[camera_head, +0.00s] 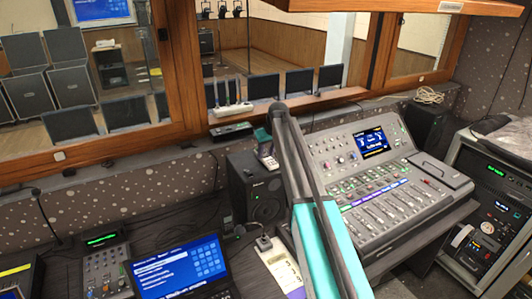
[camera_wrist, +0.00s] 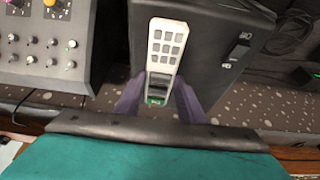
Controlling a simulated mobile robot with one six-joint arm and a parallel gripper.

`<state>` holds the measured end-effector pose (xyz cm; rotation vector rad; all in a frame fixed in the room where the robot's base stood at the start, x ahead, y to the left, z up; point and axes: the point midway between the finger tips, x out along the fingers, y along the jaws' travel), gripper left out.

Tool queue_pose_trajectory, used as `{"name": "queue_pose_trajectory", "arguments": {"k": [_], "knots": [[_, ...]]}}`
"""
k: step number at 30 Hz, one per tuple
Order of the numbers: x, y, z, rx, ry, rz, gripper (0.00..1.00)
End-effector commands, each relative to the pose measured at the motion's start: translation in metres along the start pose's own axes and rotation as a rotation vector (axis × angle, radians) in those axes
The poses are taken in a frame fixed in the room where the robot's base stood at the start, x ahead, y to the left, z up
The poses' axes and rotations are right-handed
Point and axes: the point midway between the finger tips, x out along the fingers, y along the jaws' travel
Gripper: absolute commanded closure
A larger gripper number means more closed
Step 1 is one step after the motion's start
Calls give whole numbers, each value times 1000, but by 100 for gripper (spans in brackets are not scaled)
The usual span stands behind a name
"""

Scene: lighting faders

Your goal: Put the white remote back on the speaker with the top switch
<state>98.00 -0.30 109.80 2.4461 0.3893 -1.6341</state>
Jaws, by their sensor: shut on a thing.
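The white remote (camera_head: 266,151) with grey buttons is in my gripper (camera_head: 264,140). In the wrist view the remote (camera_wrist: 167,45) points away from the purple fingers of my gripper (camera_wrist: 160,95), which are shut on its near end. A black speaker (camera_head: 262,196) stands left of the mixer, and the remote appears at its top in the head view. Whether the remote touches the speaker cannot be told.
The mixing console (camera_head: 385,190) stands right of the speaker. A second black speaker (camera_head: 425,122) is behind the console. A laptop (camera_head: 182,270) and a white keypad device (camera_head: 282,268) are in front. The wooden window frame (camera_head: 240,120) runs behind.

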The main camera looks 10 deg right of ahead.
Motion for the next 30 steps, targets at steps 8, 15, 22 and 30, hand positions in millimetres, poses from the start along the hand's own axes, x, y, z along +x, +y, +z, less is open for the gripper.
{"name": "queue_pose_trajectory", "arguments": {"k": [8, 15, 22, 30], "knots": [[2, 1, 1, 1, 0, 0, 46], [2, 1, 1, 1, 0, 0, 46], [-2, 1, 0, 1, 0, 1, 46], [-20, 1, 1, 1, 1, 1, 46]]}}
